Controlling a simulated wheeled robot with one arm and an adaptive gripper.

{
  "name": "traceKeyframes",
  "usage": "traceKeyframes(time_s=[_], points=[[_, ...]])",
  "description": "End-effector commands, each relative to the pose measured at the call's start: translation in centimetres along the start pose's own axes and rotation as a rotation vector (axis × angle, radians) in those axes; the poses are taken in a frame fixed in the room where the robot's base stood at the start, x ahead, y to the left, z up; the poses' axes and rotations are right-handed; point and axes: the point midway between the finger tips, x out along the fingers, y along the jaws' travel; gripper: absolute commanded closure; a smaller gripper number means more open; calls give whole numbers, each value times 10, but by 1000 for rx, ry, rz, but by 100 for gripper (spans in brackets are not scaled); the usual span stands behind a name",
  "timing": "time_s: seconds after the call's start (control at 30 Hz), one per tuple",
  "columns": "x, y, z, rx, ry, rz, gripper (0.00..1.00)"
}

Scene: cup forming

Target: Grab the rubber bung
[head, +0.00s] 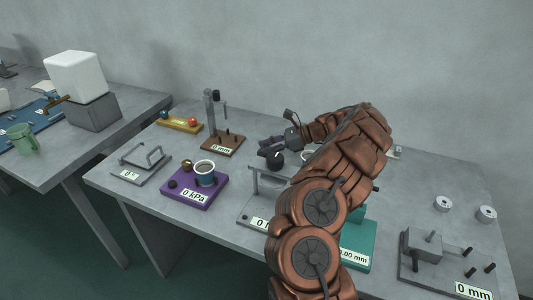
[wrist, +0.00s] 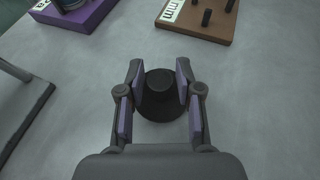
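The rubber bung (wrist: 161,95), a dark, round, stepped piece with a narrower top, shows in the wrist view on the grey table. My gripper (wrist: 160,92) is open, with one lilac-padded finger on each side of it. The fingers look spread around the bung; I cannot tell whether either pad touches it. In the head view my gripper (head: 268,143) hangs over the middle of the table, right of the brown stand.
A brown base with pegs (wrist: 197,15) and a purple base (wrist: 75,12) lie ahead in the wrist view. The purple base (head: 180,198) holds a cup (head: 205,173) in the head view. A metal frame (wrist: 22,78) stands left of my gripper. Bare table surrounds the bung.

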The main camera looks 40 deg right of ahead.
Motion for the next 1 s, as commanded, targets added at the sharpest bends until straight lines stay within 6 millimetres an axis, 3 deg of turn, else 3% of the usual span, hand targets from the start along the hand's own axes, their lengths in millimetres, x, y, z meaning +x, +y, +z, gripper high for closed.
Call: traceKeyframes(time_s=[0.3,0.7,1.0], points=[[0,0,0,0,0,0,100],[-2,0,3,0,0,0,100],[-19,-1,44,-3,0,-2,100]])
